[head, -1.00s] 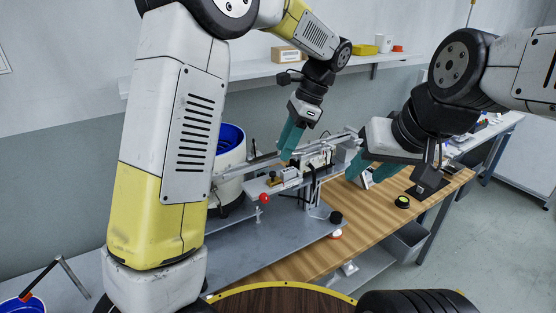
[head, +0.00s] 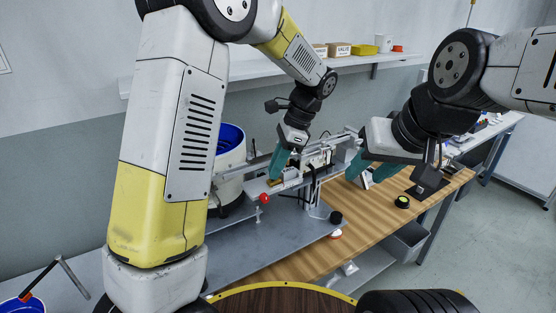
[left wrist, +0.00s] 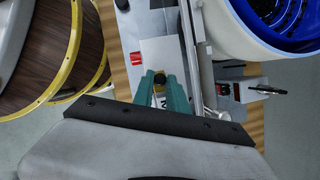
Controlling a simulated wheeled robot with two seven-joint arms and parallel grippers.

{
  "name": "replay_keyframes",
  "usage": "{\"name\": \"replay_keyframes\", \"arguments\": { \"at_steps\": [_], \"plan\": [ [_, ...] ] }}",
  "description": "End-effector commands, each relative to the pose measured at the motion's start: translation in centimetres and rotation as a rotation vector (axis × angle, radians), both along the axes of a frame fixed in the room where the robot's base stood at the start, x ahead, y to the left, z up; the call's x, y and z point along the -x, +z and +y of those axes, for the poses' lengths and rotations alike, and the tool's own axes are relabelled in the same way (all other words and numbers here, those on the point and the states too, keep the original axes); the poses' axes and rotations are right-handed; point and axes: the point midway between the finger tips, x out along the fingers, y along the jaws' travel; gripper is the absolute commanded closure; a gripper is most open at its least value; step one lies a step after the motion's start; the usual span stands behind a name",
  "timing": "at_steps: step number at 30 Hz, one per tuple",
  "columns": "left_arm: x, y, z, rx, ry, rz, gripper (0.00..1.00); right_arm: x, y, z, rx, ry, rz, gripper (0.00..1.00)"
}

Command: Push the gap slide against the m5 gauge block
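My left gripper (head: 277,170) points down over the small rail fixture on the grey bench, at a brass-coloured piece (head: 273,182) beside a silver block (head: 291,176). In the left wrist view its teal fingers (left wrist: 161,82) are apart, with a dark knob with a yellow edge (left wrist: 160,77) between their tips. Contact cannot be made out. Which pieces are the gap slide and the m5 gauge block is not clear; no marking is readable. My right gripper (head: 368,172) is over the wooden bench, near a pale metal piece (head: 366,179); its grip is unclear.
A red knob (head: 264,198) is at the fixture's front. A white bowl feeder with blue inside (head: 230,150) stands behind left. A black-and-yellow round item (head: 402,201) lies on the wooden bench (head: 310,262). A shelf with boxes runs along the wall.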

Motion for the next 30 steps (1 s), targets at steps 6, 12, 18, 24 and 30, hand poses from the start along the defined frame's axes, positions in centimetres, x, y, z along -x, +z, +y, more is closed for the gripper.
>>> {"name": "replay_keyframes", "arguments": {
  "at_steps": [6,12,18,24,30],
  "plan": [
    [-0.5,0.0,-0.8,0.001,0.000,-0.001,1.00,0.0,0.0,0.0,0.000,0.000,0.000,0.60],
    [-0.6,0.1,-0.9,0.002,-0.001,-0.002,1.00,0.0,0.0,0.0,0.000,0.000,0.000,0.60],
    [-0.6,0.1,-0.9,0.001,-0.001,-0.002,0.61,0.0,0.0,0.0,0.000,0.000,0.000,0.60],
    [-0.6,0.1,-0.9,0.001,0.000,-0.001,0.61,0.0,0.0,0.0,0.000,0.000,0.000,0.60],
    [-0.8,1.2,-1.4,0.001,0.000,-0.003,0.61,0.0,0.0,0.0,0.000,0.000,0.000,0.60]
  ]
}}
